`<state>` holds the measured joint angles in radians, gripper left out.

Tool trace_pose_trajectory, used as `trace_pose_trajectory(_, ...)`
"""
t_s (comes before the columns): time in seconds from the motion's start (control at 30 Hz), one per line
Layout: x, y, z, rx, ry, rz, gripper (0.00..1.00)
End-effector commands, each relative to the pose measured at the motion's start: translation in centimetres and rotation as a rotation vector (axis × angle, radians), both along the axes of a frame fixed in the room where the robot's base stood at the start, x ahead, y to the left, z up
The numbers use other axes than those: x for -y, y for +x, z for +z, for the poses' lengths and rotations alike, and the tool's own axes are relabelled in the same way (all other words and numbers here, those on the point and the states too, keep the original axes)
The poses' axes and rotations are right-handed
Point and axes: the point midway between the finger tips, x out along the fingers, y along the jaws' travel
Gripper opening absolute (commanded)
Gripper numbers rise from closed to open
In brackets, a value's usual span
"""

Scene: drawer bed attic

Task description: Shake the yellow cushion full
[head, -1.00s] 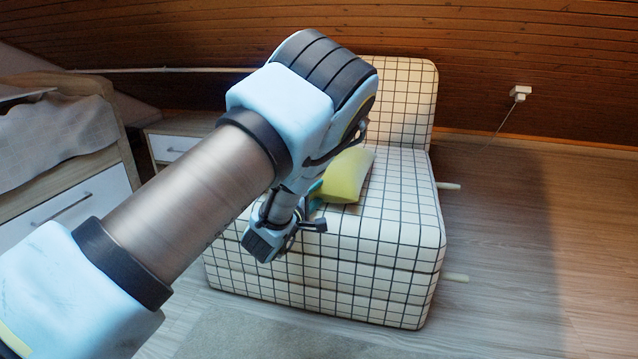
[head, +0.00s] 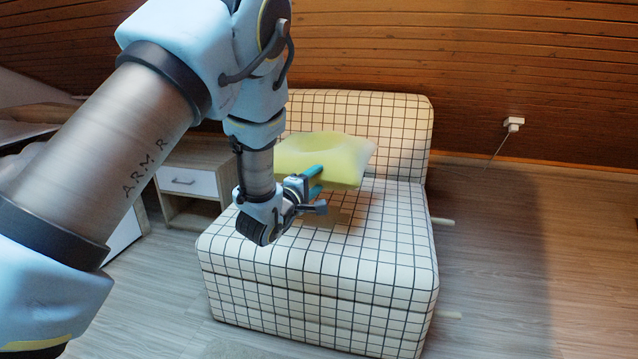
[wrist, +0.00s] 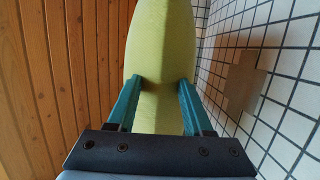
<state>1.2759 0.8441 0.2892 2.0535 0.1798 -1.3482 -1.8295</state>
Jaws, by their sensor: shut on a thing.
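The yellow cushion (head: 345,160) is held above the seat of the checked sofa chair (head: 345,255), in front of its backrest. It lies roughly flat in the air, with a hollow in its upper face. My gripper (head: 314,182) is shut on the cushion's near edge. In the wrist view the cushion (wrist: 163,50) is squeezed between my gripper's two teal fingers (wrist: 160,100). The cushion's left end is partly hidden behind my arm in the head view.
A bedside cabinet (head: 188,182) with a white drawer stands left of the chair. The wood-panelled wall (head: 480,60) is behind. A white socket (head: 514,123) with a cord is on the wall. The floor (head: 540,270) at the right is clear.

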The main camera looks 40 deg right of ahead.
Motion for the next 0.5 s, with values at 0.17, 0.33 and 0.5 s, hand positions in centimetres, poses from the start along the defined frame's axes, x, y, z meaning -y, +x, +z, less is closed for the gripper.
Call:
trace_pose_trajectory(0.17,0.0,0.1,-3.1,-0.001,-0.001,0.001,0.0)
trace_pose_trajectory(0.33,0.0,0.1,-6.3,0.0,-0.002,0.001,0.0)
trace_pose_trajectory(0.5,0.0,0.0,-7.1,0.001,-0.002,0.0,0.0)
